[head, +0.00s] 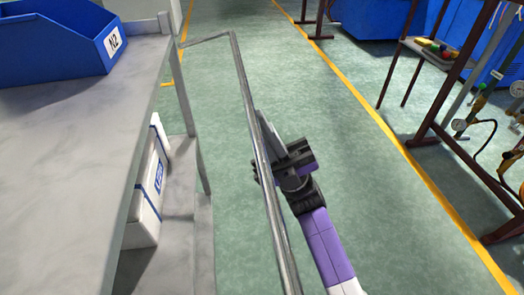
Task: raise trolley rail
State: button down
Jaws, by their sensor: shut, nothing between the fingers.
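The trolley rail (247,95) is a thin grey metal bar with a bent far end that meets the trolley's (120,120) far right corner. It runs toward me along the trolley's right side, apart from the tabletop's edge, and leaves the picture at the bottom. My gripper (262,120) is shut and empty, with its fingers right beside the rail at its middle. The rail covers part of the fingers and wrist. I cannot tell whether they touch.
A blue bin (50,45) marked N2 stands on the trolley top. A white box (150,185) sits on its lower shelf. Green floor (320,120) is clear to the right, up to a yellow line. Dark red racks with gauges and hoses (470,125) stand beyond it.

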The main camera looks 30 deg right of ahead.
jog(key=r+h+p, duration=0.2)
jog(key=r+p, duration=0.1)
jog(key=a+r+g+h+p, duration=0.1)
jog(key=r+h+p, duration=0.1)
jog(key=r+p, duration=0.1)
jog(key=r+g+h+p, duration=0.1)
jog(key=r+p, duration=0.2)
jog(key=p, duration=0.2)
jog(key=shift+w+a+h, duration=0.3)
jog(key=shift+a+h, duration=0.05)
jog(key=shift+h, duration=0.05)
jog(key=w+a+r+g+h+p, duration=0.3)
jog(key=a+r+h+p, duration=0.3)
jog(key=p, duration=1.4)
jog(key=shift+w+a+r+g+h, duration=0.3)
jog(key=shift+a+h, duration=0.4)
jog(key=shift+a, duration=0.95)
jog(key=shift+w+a+f, duration=0.1)
jog(key=shift+w, duration=0.05)
